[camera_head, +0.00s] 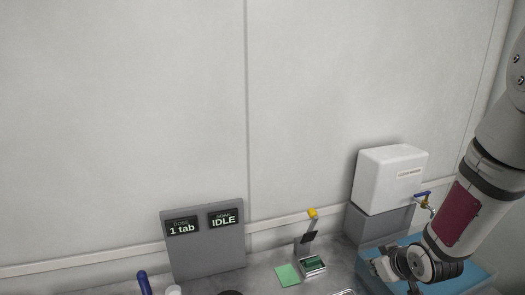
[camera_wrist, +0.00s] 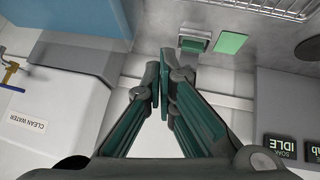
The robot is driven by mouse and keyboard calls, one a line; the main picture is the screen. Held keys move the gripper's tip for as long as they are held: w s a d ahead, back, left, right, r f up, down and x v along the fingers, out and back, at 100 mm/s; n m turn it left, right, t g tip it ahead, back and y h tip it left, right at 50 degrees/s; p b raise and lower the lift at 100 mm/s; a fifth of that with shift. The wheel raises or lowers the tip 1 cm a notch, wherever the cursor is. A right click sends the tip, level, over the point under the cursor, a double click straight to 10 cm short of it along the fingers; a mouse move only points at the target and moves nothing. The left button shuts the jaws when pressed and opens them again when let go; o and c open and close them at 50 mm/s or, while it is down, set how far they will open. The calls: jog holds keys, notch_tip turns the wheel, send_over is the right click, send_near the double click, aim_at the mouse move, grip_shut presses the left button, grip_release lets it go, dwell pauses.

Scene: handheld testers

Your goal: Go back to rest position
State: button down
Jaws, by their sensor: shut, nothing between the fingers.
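My gripper (camera_wrist: 162,77) is shut and empty in the wrist view, its dark green fingers meeting near the middle of the picture. In the head view my gripper (camera_head: 384,268) is at the lower right, over the blue surface (camera_head: 470,278) in front of the white water box. My arm reaches in from the right edge. The fingers touch nothing that I can make out.
The white box (camera_head: 391,178) marked "CLEAN WATER" has a brass tap with a blue handle (camera_head: 423,194). A small stand with a yellow top (camera_head: 312,213), a green pad (camera_head: 287,275) and a grey display panel (camera_head: 205,250) reading "1 tab" and "IDLE" stand further left. A wire rack (camera_wrist: 265,8) shows too.

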jog(key=s+a+r+m+g+h, duration=0.15)
jog(key=s+r, duration=0.25)
jog(key=r, duration=0.4)
jog(key=s+a+r+m+h, duration=0.15)
jog(key=s+r, duration=0.25)
jog(key=r, duration=0.4)
jog(key=s+a+r+y, duration=0.1)
jog(key=s+a+r, duration=0.1)
jog(key=s, duration=0.3)
jog(key=s+a+r+y, duration=0.1)
jog(key=s+a+r, duration=0.2)
jog(key=s, duration=0.3)
jog(key=s+a+r+m+g, duration=0.1)
jog(key=s+a+r, duration=0.1)
jog(key=s, duration=0.3)
jog(key=shift+s+a+r+y, duration=0.2)
jog(key=shift+s+r+y, duration=0.15)
jog(key=shift+r, duration=0.4)
